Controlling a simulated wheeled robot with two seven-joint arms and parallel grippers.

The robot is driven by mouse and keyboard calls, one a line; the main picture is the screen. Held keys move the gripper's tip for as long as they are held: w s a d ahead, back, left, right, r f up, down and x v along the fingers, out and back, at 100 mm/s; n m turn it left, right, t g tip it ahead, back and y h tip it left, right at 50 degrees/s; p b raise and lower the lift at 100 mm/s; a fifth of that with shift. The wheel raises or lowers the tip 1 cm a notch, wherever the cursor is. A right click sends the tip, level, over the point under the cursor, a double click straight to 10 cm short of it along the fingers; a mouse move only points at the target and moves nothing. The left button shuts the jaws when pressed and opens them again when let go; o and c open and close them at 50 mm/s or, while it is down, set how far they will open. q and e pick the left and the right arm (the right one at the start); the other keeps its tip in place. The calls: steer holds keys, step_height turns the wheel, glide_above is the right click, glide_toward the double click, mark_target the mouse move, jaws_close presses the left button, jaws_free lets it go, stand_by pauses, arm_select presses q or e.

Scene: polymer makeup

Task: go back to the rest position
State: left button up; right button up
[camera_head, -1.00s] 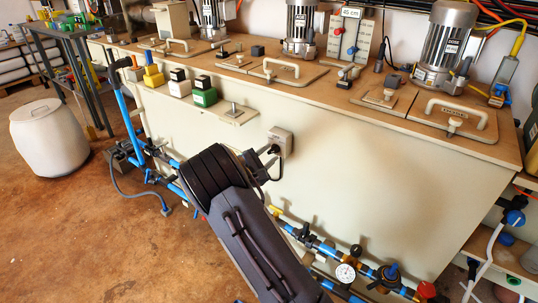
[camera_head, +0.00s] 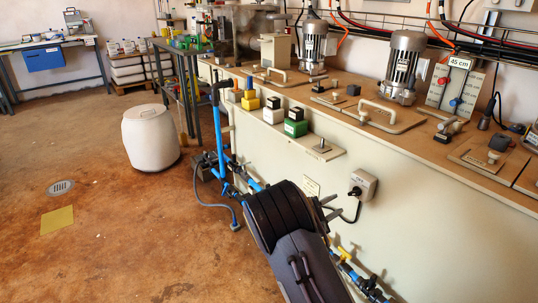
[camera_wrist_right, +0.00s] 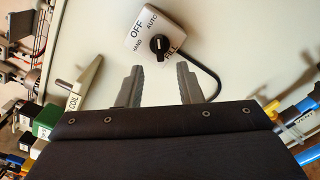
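My right gripper (camera_head: 332,208) is in front of the cream tank's side, low in the middle of the head view. In the right wrist view its two fingers (camera_wrist_right: 160,88) stand apart with nothing between them. A white switch box (camera_head: 363,185) with a black knob is fixed on the tank side, just right of the gripper. It also shows in the right wrist view (camera_wrist_right: 150,35), ahead of the fingertips and apart from them, with the labels OFF and AUTO. My left gripper is in neither view.
The long cream tank (camera_head: 440,235) fills the right side, with motors and handled lids on top. Blue pipes (camera_head: 219,140) run along its left end and foot. A white barrel (camera_head: 150,138) stands on the brown floor, which is open at left. A workbench (camera_head: 48,43) is at the back.

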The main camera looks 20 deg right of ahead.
steer(key=shift+s, duration=0.1)
steer(key=s+f+m+g+y, duration=0.2)
steer(key=s+m+g+y, duration=0.55)
steer(key=s, duration=1.05)
steer(key=s+a+r+m+t+y, duration=0.35)
steer(key=s+a+y, duration=0.35)
steer(key=a, duration=0.3)
steer(key=s+a+r+m+t+y, duration=0.2)
steer(key=s+a+r+t+y, duration=0.4)
steer(key=a, duration=0.4)
step_height(320, 180, up, 26)
steer(key=g+p, duration=0.1)
steer(key=p, duration=2.6)
steer(key=shift+s+r+y, duration=0.25)
steer(key=shift+s+y, duration=0.1)
steer(key=shift+s, duration=0.05)
